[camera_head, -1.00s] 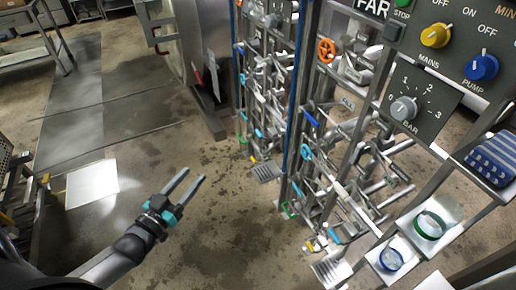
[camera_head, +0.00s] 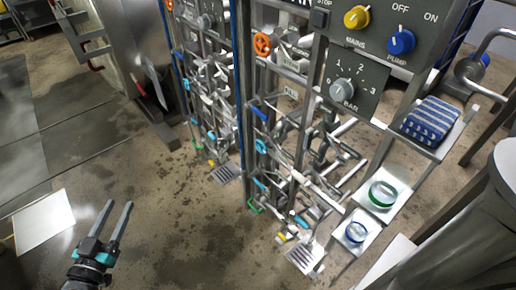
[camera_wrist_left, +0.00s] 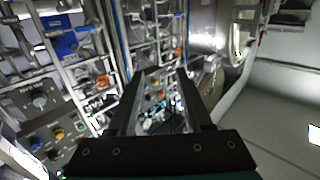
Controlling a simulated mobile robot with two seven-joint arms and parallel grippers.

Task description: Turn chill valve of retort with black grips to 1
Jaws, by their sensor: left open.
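A retort's pipe-and-valve rack (camera_head: 300,140) stands right of the middle in the head view, with an orange wheel (camera_head: 262,44) and blue handles (camera_head: 259,113). A small tag (camera_head: 291,93) hangs on it, its lettering too small to read. I cannot tell which valve is the chill valve, and I cannot make out black grips. A second rack (camera_head: 208,90) stands farther left. My left gripper (camera_head: 120,205) is open and empty over the floor, left of both racks and apart from them. Its open fingers also show in the left wrist view (camera_wrist_left: 162,78). My right gripper is not in view.
A control panel (camera_head: 365,55) carries a yellow MAINS knob, a blue PUMP knob (camera_head: 401,41) and a grey BAR dial (camera_head: 343,90). Shelves beside the rack hold a blue striped cloth (camera_head: 430,121), a green ring (camera_head: 383,194) and a blue ring (camera_head: 356,232). The floor between gripper and racks is clear.

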